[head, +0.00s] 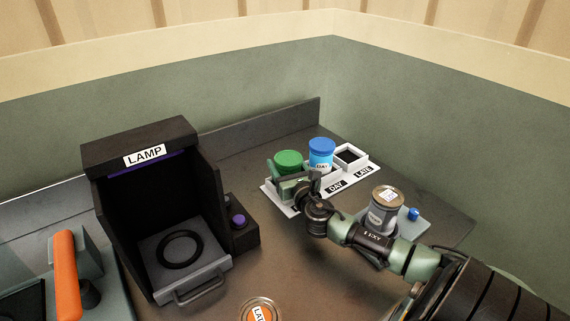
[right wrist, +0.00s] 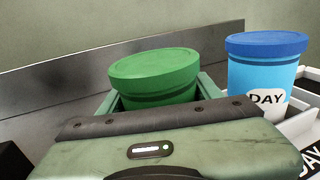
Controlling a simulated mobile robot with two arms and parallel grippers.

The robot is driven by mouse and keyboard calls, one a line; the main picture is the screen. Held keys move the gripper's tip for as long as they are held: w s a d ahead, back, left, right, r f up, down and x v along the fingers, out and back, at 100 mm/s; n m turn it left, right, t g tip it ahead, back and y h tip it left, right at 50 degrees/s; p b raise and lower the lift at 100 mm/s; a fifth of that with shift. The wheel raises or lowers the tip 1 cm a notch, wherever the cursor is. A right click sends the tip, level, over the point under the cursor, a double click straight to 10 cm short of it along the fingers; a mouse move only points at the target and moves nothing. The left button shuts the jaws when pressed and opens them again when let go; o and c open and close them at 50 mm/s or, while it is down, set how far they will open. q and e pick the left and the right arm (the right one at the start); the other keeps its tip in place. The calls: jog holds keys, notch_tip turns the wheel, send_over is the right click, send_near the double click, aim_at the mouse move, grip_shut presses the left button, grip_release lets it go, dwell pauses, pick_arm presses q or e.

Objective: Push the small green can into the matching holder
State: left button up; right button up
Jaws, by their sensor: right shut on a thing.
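The small green can (head: 288,160) is at the left end of the white holder rack (head: 267,189), its lower part hidden by my gripper. In the right wrist view the green can (right wrist: 155,76) stands between my jaws and looks slightly tilted beside the blue can. My right gripper (head: 287,180) is shut on the green can. I cannot tell whether the can's base is in the slot or above it. My left gripper is not in view.
The blue can (head: 321,152) stands in the middle slot, labelled DAY, close to the green can. The right slot (head: 350,156), labelled LATE, is empty. A grey can (head: 384,211) stands on a pad beside my right arm. The black LAMP box (head: 148,150) is at left.

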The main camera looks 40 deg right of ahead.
jog(key=shift+r, duration=0.1)
jog(key=o, duration=1.6)
jog(key=shift+c, duration=0.2)
jog(key=shift+s+a, duration=0.2)
jog(key=shift+s, duration=0.3)
jog(key=v, duration=0.7)
jog(key=shift+b, duration=0.4)
